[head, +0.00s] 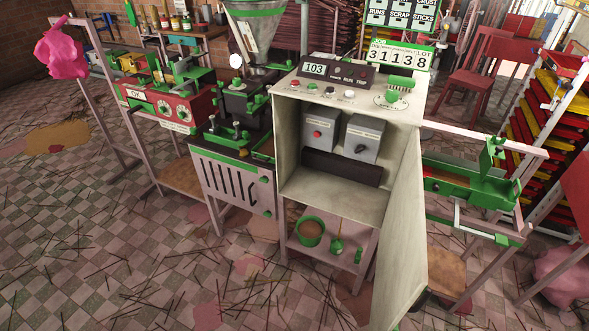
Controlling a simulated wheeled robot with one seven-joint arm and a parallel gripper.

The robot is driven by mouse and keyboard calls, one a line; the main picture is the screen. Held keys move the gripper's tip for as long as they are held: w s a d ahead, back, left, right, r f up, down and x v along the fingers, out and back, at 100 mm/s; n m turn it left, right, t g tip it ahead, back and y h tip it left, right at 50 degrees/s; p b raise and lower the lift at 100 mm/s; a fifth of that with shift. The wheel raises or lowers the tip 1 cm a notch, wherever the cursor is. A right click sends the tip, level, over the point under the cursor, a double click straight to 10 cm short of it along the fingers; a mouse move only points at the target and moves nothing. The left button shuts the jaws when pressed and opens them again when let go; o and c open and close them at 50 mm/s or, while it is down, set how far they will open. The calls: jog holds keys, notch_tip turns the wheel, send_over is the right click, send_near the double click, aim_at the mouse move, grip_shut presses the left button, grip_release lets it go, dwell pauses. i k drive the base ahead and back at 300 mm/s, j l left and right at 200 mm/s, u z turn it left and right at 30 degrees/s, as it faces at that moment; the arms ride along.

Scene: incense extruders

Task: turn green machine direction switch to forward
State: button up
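The green machine (228,180), with a hopper (257,30) on top, stands at the centre. Its pale control cabinet (287,150) has its door (405,240) swung open to the front right. Inside are two grey boxes: the left one (319,122) has a red button, and the right one (370,131) has a black rotary knob (361,149), apparently tilted. On the cabinet top, a green knob (392,95) sits on a pale dial beside a row of small buttons. I cannot read which control is the direction switch or its setting. My gripper is not in view.
A red machine (172,103) stands to the left and a green-railed stand (470,187) to the right. Sticks litter the tiled floor (150,270), otherwise clear at front left. The open door blocks the cabinet's right side.

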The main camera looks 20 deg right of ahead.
aim_at(360, 148)
jog(key=i+j, duration=0.35)
jog(key=i, duration=0.15)
jog(key=i+j+u, duration=0.15)
jog(key=i+j, duration=0.2)
jog(key=i, duration=0.1)
